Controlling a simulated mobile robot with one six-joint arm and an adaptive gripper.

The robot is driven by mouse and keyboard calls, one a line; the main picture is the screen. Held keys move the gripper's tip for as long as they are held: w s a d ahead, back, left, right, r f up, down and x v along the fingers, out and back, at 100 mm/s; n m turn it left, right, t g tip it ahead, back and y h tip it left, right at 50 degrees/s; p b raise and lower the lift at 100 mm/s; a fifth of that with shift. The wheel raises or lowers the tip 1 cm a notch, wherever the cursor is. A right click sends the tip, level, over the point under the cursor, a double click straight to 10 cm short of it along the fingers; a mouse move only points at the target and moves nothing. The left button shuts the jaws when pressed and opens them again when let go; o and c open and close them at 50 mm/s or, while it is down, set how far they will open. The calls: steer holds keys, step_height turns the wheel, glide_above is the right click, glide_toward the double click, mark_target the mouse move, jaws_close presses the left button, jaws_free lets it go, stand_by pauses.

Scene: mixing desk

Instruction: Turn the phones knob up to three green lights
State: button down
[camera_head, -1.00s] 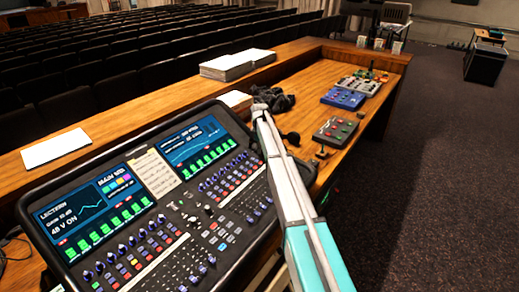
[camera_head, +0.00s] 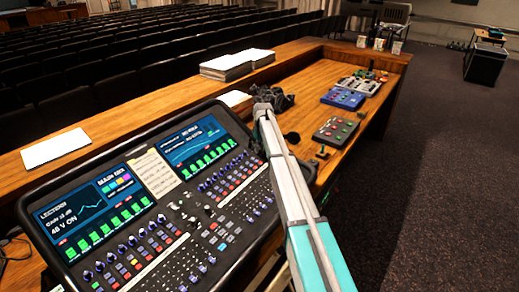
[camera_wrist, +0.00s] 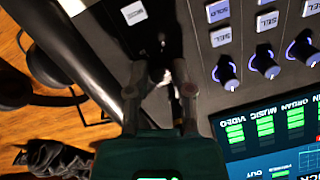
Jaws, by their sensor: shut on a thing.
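In the wrist view my gripper (camera_wrist: 160,92) is over the dark edge strip of the mixing desk (camera_wrist: 206,82). Its two fingers are closed around a small dark knob with a pale mark (camera_wrist: 166,78), which stands where the phones knob would be. Its label and most of its body are hidden by the fingers. I cannot make out the phones lights; a small green glow shows at the bottom edge of the wrist view.
Blue-ringed knobs (camera_wrist: 225,70) and pale buttons (camera_wrist: 220,36) lie close to the right of my gripper. A screen with green meters (camera_wrist: 270,125) is below them. Black headphones (camera_wrist: 50,75) are on the left. A white button (camera_wrist: 134,12) sits above. Effect pedals (camera_head: 337,130) stand on the wooden desk.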

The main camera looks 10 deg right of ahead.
steer(key=shift+m, duration=0.6)
steer(key=c, duration=0.5)
jaws_free()
steer(key=shift+n, duration=0.4)
